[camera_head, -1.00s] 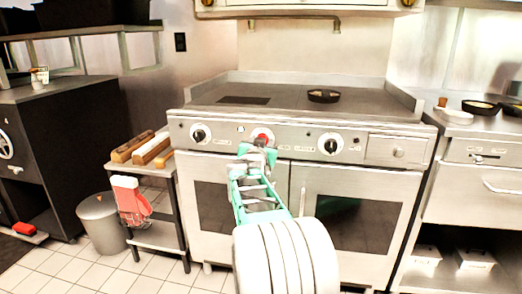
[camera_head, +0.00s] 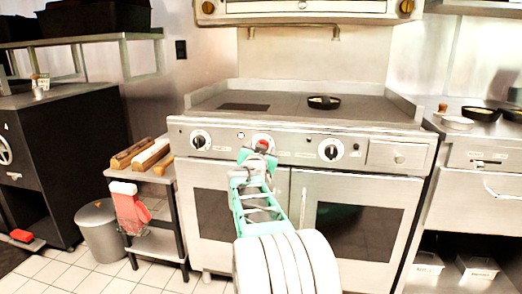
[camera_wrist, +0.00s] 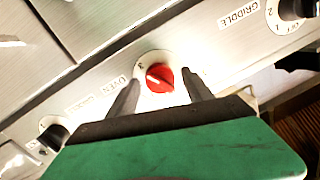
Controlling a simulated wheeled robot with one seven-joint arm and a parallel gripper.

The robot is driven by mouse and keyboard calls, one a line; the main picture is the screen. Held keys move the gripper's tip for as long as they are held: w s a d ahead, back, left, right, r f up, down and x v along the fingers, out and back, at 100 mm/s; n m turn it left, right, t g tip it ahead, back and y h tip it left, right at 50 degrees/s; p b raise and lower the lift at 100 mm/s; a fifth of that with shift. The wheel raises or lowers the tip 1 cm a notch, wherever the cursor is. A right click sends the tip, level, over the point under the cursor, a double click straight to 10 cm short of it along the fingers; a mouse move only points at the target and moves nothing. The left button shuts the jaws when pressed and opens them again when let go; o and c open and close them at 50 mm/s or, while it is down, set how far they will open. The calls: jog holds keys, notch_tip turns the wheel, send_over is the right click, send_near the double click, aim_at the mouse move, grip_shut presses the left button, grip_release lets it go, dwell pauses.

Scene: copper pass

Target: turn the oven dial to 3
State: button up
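The oven dial is a red knob (camera_wrist: 160,78) on a round white plate, with the word OVEN printed beside it in the wrist view. Its white mark points to the left in that view; the number it points at is too small to read. In the head view the red dial (camera_head: 262,142) sits in the middle of the front panel, partly hidden by my gripper (camera_head: 260,158). My gripper (camera_wrist: 160,77) is open, with one dark finger on each side of the dial. A gap shows on both sides, and I see no contact.
Black knobs on white plates sit left (camera_head: 199,140) and right (camera_head: 331,150) of the red dial. The right one is labelled GRIDDLE in the wrist view (camera_wrist: 290,10). A small black pan (camera_head: 324,103) stands on the cooktop. A side table (camera_head: 150,178) stands left of the range.

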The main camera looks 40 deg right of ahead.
jog(key=p+v, duration=0.1)
jog(key=v, duration=0.7)
jog(key=shift+p, duration=0.4)
jog(key=s+a+r+n+g+y+p, duration=0.25)
jog(key=a+r+y+p, duration=0.2)
jog(key=a+p, duration=0.7)
jog(key=s+a+r+n+g+y+p, duration=0.15)
jog(key=a+r+n+y+p, duration=0.3)
jog(key=a+p, duration=0.65)
jog(key=s+a+r+n+g+y+p, duration=0.1)
jog(key=s+a+r+n+p, duration=0.1)
jog(key=s+a+p, duration=0.2)
jog(key=s+a+r+n+g+y+p, duration=0.1)
jog(key=s+a+r+g+p, duration=0.1)
jog(key=s+a+p, duration=0.3)
jog(key=s+a+r+n+g+y+p, duration=0.1)
jog(key=s+a+n+p, duration=0.1)
jog(key=s+a+p, duration=0.3)
jog(key=shift+s+r+n+g+y+p, duration=0.15)
jog(key=shift+s+r+g+p, duration=0.1)
jog(key=shift+s, duration=0.4)
jog(key=shift+s+r+n+g+y+p, duration=0.15)
jog(key=shift+s+p, duration=0.1)
jog(key=shift+s, duration=0.4)
